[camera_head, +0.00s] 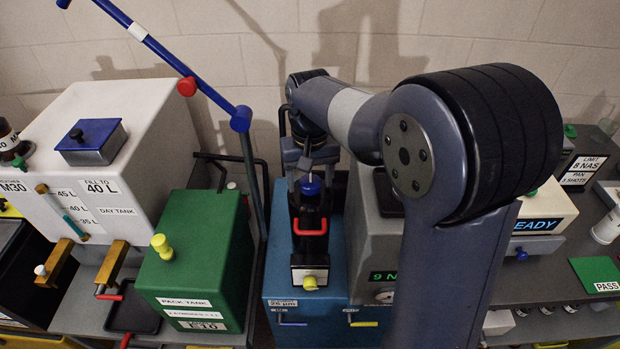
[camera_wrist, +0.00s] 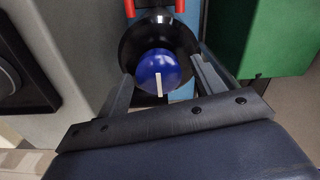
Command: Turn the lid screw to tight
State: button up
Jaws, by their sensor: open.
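The lid screw looks to be the round blue knob (camera_wrist: 157,66) on a black round lid (camera_wrist: 134,44). A white line on the knob points to the bottom of the wrist view. My gripper (camera_wrist: 160,72) is open, with one finger on each side of the knob. Gaps show between the fingers and the knob, and I cannot tell their heights apart. In the head view the blue knob (camera_head: 311,184) tops a black housing on a blue cabinet (camera_head: 290,258), with my gripper (camera_head: 312,162) just above it. No tightness marks are readable.
A red handle (camera_head: 310,228) and a yellow knob (camera_head: 310,282) sit on the housing's front. A green pack tank (camera_head: 195,262) stands left, a white day tank (camera_head: 110,160) further left. A grey unit with a green display (camera_head: 383,276) stands close on the right.

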aim_at(310, 179)
notch_tip(310, 179, up, 10)
jog(key=shift+r+b, duration=0.2)
jog(key=shift+b, duration=0.2)
jog(key=shift+f, duration=0.15)
notch_tip(310, 179, down, 10)
jog(key=shift+f+p, duration=0.15)
jog(key=shift+p, duration=0.3)
jog(key=shift+f, duration=0.2)
jog(key=shift+n, duration=0.3)
jog(key=shift+r, duration=0.15)
